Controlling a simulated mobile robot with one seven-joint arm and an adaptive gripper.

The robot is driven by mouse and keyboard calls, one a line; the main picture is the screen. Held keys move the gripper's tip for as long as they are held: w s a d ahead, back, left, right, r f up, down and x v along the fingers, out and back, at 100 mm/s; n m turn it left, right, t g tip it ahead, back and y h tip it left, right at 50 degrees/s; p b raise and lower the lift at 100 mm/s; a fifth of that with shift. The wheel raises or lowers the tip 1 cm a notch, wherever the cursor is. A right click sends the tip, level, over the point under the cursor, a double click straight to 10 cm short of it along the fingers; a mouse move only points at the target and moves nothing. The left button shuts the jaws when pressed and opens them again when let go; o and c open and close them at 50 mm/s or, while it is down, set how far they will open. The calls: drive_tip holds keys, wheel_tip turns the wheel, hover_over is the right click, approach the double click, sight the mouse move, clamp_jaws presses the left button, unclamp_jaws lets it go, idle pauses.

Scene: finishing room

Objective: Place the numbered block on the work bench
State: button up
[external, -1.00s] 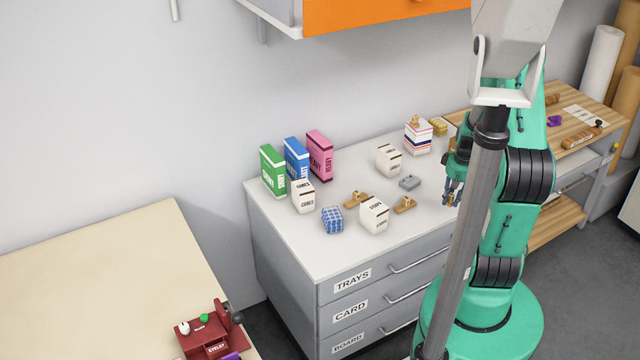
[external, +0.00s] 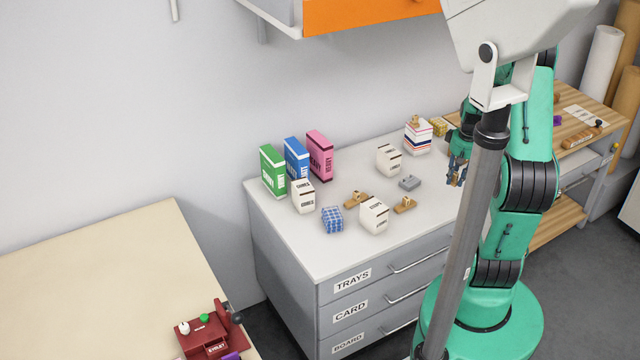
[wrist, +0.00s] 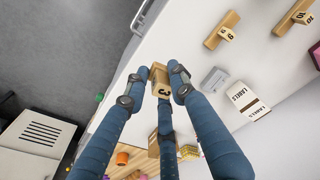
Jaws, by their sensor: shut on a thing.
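My gripper (wrist: 160,86) is shut on a small wooden block (wrist: 161,92) marked 3 in the wrist view. In the external view my gripper (external: 457,175) is raised near the right end of the white counter, partly behind a grey column; the block is too small to make out clearly there. A cream-topped table (external: 90,255) is at the lower left and a wood-topped bench (external: 598,97) is at the right. I cannot tell which of these is the work bench.
The grey drawer unit's white top (external: 290,240) holds several cartons, a blue patterned cube (external: 332,219) and wooden number pieces (external: 404,204). A red eyelet device (external: 211,335) stands on the cream table, otherwise largely clear. An orange-fronted cabinet (external: 360,14) hangs above.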

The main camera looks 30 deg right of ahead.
sight(455, 172)
wheel_tip(455, 172, up, 5)
drive_tip(key=shift+w+r, duration=0.1)
drive_tip(key=w+a+r+n, duration=0.2)
drive_tip(key=w+a+n, duration=0.2)
drive_tip(key=w+a, duration=1.65)
drive_tip(key=w+a+n+y, duration=0.15)
drive_tip(key=w+a, duration=0.35)
drive_tip(key=a, duration=1.2)
drive_tip(key=w+a+n+h, duration=0.1)
drive_tip(key=w+a+n, duration=0.3)
drive_tip(key=a, duration=1.3)
drive_tip(key=s+a+n+b, duration=0.1)
drive_tip(key=s+a, duration=0.2)
drive_tip(key=a, duration=1.3)
drive_tip(key=s+a+n, duration=0.2)
drive_tip(key=s+a, duration=0.2)
drive_tip(key=a, duration=1.3)
drive_tip(key=s+a+f+n+g+y, duration=0.1)
drive_tip(key=s+a+n, duration=0.1)
drive_tip(key=s+a, duration=0.95)
drive_tip(key=s+a+f+n, duration=0.1)
drive_tip(key=s+a, duration=0.7)
drive_tip(key=a, duration=0.6)
drive_tip(key=shift+s+f, duration=0.2)
drive_tip(key=shift+f, duration=1.15)
drive_tip(key=shift+s+f, duration=0.15)
drive_tip(key=shift+f, duration=1.2)
drive_tip(key=shift+b, duration=0.3)
